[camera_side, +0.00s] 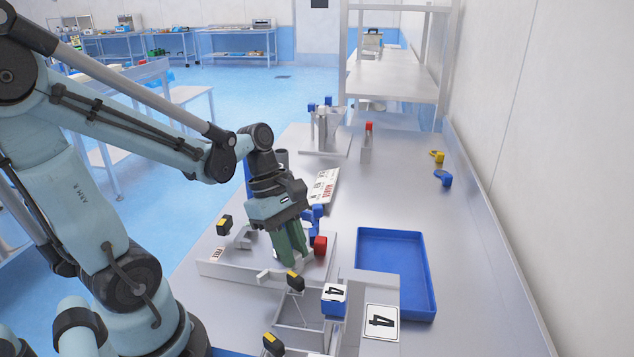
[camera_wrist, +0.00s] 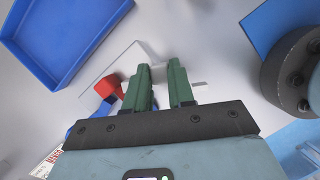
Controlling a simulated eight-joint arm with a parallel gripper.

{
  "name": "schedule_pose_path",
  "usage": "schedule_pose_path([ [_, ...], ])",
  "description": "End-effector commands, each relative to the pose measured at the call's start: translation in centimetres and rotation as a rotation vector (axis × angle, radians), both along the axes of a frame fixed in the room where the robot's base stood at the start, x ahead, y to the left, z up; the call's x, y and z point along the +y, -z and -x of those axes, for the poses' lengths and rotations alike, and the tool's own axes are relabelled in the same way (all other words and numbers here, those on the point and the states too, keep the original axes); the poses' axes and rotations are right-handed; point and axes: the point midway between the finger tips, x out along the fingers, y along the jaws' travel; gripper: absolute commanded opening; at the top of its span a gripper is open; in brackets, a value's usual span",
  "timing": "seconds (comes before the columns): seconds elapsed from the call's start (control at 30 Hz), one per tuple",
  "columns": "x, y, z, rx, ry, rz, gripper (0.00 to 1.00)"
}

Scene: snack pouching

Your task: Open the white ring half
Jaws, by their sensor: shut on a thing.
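My gripper (camera_side: 289,248) points down with its green fingers at the white fixture plate on the bench; they also show in the wrist view (camera_wrist: 160,68). The fingers are shut on a pale part that I take for the white ring half; the fingers hide most of it. A short white bar (camera_side: 263,275) sticks out to the left of the fingertips. A pale curved piece (camera_side: 243,238) stands left of the fingers, beside a yellow-and-black block (camera_side: 224,226). A red block (camera_side: 320,245) is just right of the fingers and also shows in the wrist view (camera_wrist: 107,86).
An empty blue tray (camera_side: 418,290) lies to the right. Blue parts (camera_side: 316,217) and a printed white pouch (camera_side: 325,186) lie behind the gripper.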

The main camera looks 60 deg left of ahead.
Motion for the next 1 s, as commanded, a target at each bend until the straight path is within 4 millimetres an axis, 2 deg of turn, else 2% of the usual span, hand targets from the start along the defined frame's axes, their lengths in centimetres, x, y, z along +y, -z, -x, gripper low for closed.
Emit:
schedule_pose_path([
  [0.3, -0.03, -0.02, -0.04, -0.001, -0.009, 0.000, 0.00],
  [0.63, -0.86, 0.03, -0.52, -0.003, -0.191, -0.001, 0.00],
  [0.97, -0.89, 0.04, -0.57, -0.002, -0.211, -0.001, 0.00],
  [1.0, -0.89, 0.04, -0.57, -0.002, -0.210, -0.001, 0.28],
])
